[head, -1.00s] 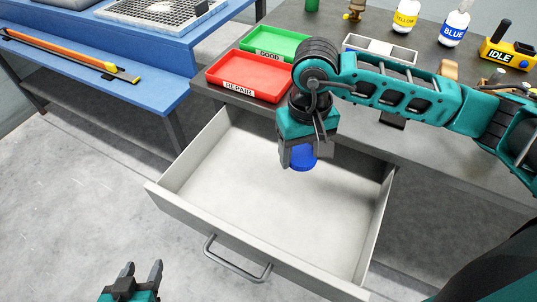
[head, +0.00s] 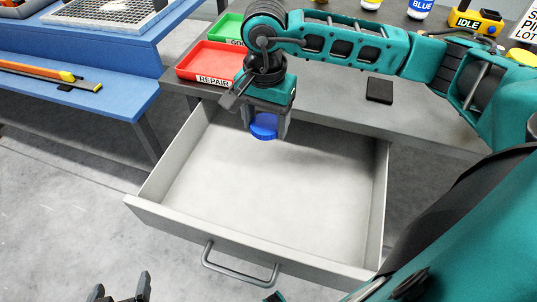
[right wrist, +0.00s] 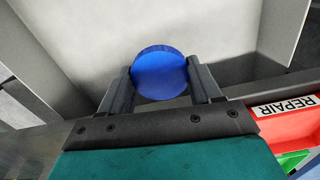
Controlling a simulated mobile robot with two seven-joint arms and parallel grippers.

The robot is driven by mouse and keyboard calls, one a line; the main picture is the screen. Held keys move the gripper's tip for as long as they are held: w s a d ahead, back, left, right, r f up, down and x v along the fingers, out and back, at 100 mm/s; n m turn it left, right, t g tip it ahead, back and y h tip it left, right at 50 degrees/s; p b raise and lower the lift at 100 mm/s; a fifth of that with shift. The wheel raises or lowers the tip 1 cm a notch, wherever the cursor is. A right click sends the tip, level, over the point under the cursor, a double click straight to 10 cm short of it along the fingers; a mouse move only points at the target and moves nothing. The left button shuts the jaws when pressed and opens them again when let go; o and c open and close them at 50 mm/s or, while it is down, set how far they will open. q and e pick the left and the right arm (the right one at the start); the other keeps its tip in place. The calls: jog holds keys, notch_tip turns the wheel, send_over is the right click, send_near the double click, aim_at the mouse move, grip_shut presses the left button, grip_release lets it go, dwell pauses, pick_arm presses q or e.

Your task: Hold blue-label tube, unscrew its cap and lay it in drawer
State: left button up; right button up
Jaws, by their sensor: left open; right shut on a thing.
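My right gripper (head: 265,128) is shut on a blue round cap (head: 264,126). It holds the cap over the back left part of the open drawer (head: 255,230). The right wrist view shows the cap (right wrist: 160,73) between the two fingers, with the pale drawer floor (right wrist: 95,30) beyond it. My left gripper (head: 118,290) is open and empty at the bottom edge of the head view, in front of the drawer. The drawer is empty. Only the lower part of a blue-label bottle (head: 420,9) shows at the top of the head view.
A red REPAIR tray (head: 207,62) and a green tray (head: 228,28) stand on the grey bench behind the drawer. A small black block (head: 380,90) lies on the bench. A blue bench (head: 110,100) stands at the left.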

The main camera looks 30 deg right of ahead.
aim_at(266, 168)
notch_tip(266, 168, down, 13)
jog(key=shift+r+b, duration=0.2)
jog(key=shift+b, duration=0.3)
jog(key=shift+f, duration=0.25)
jog(key=o, duration=1.2)
jog(key=shift+r, duration=0.1)
notch_tip(266, 168, up, 11)
jog(key=shift+f+p, duration=0.1)
jog(key=shift+p, duration=0.45)
jog(key=shift+r, duration=0.75)
